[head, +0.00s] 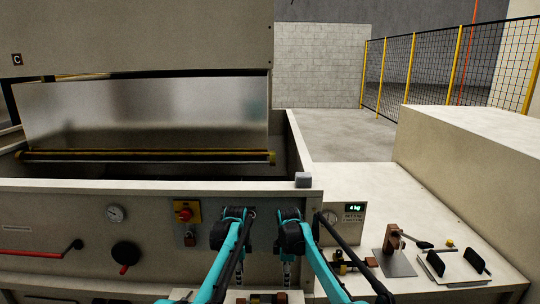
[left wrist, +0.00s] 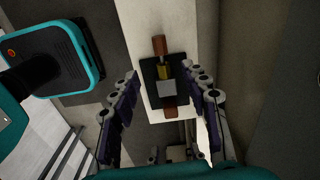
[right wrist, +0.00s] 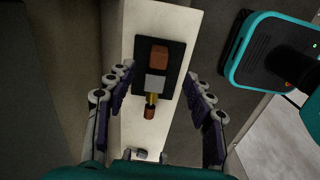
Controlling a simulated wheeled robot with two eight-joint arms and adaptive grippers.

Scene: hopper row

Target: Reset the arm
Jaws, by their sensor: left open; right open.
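My left gripper (head: 240,277) hangs in front of the machine's front panel; it also shows in the left wrist view (left wrist: 160,72). Its fingers are spread and empty. My right gripper (head: 287,275) hangs just to its right, also open and empty in the right wrist view (right wrist: 162,73). Below the left fingers is a small black-based fixture (left wrist: 150,90) with brown, brass and grey parts on a pale ledge. The right wrist view shows a similar fixture (right wrist: 166,55) between and beyond the fingers; I cannot tell if it is the same one. Neither gripper visibly touches it.
The hopper (head: 300,150) stands behind the front panel (head: 60,215), which carries a gauge (head: 116,214), a red switch (head: 184,211) and a black knob (head: 126,254). A pale side table (head: 430,215) at right holds a small stand (head: 392,255) and a plate with black pads (head: 455,268).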

